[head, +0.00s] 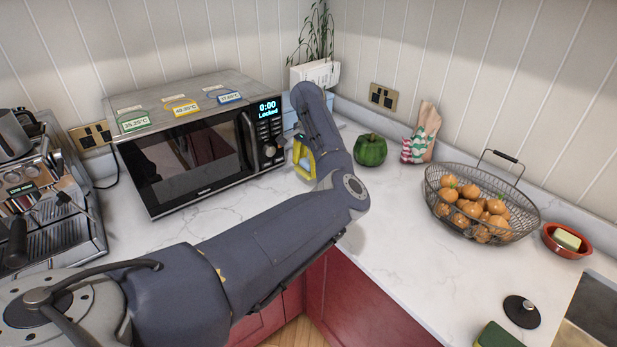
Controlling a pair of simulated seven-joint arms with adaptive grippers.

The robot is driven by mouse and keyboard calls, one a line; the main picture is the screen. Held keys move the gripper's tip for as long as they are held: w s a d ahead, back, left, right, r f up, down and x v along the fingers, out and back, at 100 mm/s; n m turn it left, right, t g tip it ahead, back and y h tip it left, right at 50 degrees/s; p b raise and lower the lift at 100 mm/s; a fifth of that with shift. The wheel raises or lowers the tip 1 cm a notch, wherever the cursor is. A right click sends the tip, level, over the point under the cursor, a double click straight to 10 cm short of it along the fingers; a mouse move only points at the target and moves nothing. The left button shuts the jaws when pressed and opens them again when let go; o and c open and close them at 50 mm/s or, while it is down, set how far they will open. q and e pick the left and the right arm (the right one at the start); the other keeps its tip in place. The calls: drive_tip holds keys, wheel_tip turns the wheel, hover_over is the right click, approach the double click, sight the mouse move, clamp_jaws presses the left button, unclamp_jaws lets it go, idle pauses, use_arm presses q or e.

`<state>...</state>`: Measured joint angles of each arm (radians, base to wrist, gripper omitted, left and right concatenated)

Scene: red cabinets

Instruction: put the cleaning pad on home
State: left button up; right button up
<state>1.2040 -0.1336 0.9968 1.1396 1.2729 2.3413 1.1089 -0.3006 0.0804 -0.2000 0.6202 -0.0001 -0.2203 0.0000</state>
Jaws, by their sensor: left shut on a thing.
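My left arm reaches from the lower left across the counter to the back corner. Its gripper (304,153) is by the microwave's right side, mostly hidden by my own arm. It is shut on a yellow object (303,167), of which only part shows; I cannot tell whether this is the cleaning pad. A green pad with a yellow edge (496,337) lies at the bottom edge, partly cut off. I cannot make out anything marked as home. My right gripper is not in view.
A microwave (190,150) stands left of the gripper, a coffee machine (45,195) further left. A green pepper (370,150), a bag (422,135), a wire basket of onions (437,181), a red dish (553,251) and a black lid (522,311) line the right counter. Its middle is clear.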

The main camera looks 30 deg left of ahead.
sight(309, 161)
use_arm(q)
drive_tip(key=shift+f, duration=2.25)
drive_tip(key=o, duration=1.1)
drive_tip(key=shift+o, duration=0.2)
wheel_tip(309, 161, up, 12)
drive_tip(key=shift+r, duration=0.1)
